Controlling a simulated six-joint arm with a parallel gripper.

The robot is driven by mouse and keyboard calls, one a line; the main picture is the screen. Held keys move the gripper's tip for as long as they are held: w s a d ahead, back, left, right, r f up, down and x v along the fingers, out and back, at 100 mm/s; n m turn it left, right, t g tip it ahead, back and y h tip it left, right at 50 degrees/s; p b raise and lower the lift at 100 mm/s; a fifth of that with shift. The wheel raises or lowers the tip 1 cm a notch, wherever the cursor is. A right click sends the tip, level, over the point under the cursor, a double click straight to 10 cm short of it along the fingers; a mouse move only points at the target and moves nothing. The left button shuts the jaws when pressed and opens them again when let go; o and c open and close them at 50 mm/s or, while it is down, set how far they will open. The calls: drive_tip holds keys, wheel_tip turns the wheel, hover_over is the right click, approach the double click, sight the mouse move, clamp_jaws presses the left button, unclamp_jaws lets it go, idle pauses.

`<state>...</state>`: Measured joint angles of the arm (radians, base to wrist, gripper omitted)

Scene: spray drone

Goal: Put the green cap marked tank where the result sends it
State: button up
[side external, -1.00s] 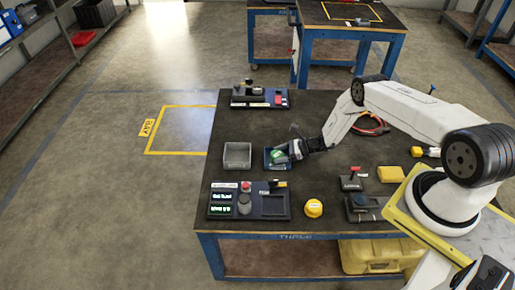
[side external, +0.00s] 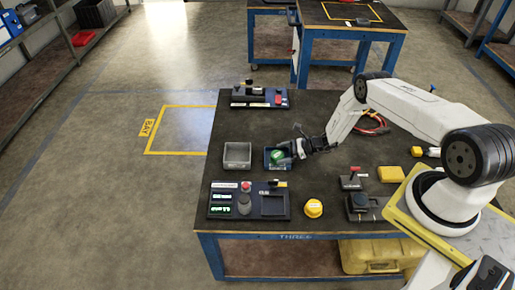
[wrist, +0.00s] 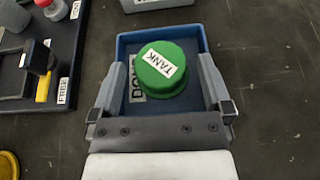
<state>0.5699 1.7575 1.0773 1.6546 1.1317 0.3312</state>
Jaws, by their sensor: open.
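The green cap (wrist: 162,69) marked TANK sits upright in a blue tray (wrist: 190,38). The tray's label starts with "DO"; the cap hides the rest. The cap (side external: 277,155) and blue tray (side external: 267,166) also show in the side view, near the middle of the bench. My gripper (wrist: 165,108) is open, with a finger on each side of the tray area and a gap between each finger and the cap. In the side view my gripper (side external: 297,143) is at the tray's right side. A control panel (side external: 250,215) with a small lit display stands in front, its text too small to read.
A grey open bin (side external: 237,156) stands just left of the blue tray. A yellow button (side external: 313,208), a red-handled lever (side external: 352,179) and a yellow block (side external: 390,174) lie to the right. Another panel (side external: 260,98) is at the back. The bench between is clear.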

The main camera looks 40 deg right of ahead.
drive_tip(key=v, duration=1)
drive_tip(key=shift+s+d+r, duration=0.15)
drive_tip(key=shift+s+d, duration=0.1)
drive_tip(key=shift+r, duration=0.1)
drive_tip(key=s+a+r+n+g+h, duration=0.25)
drive_tip(key=a+r+n+g, duration=0.8)
drive_tip(key=r, duration=0.55)
drive_tip(key=s+a+r+n+t+h, duration=0.1)
drive_tip(key=s+a+r+n+h, duration=0.2)
drive_tip(key=r+n, duration=0.4)
drive_tip(key=s+a+r+n+t+h, duration=0.2)
drive_tip(key=s+a+r+n+h, duration=0.2)
drive_tip(key=s+r+n, duration=0.3)
drive_tip(key=shift+s+a+r+n, duration=0.2)
drive_tip(key=shift+s+a+n, duration=0.15)
drive_tip(key=shift+a+n, duration=0.7)
drive_tip(key=shift+d+t, duration=0.25)
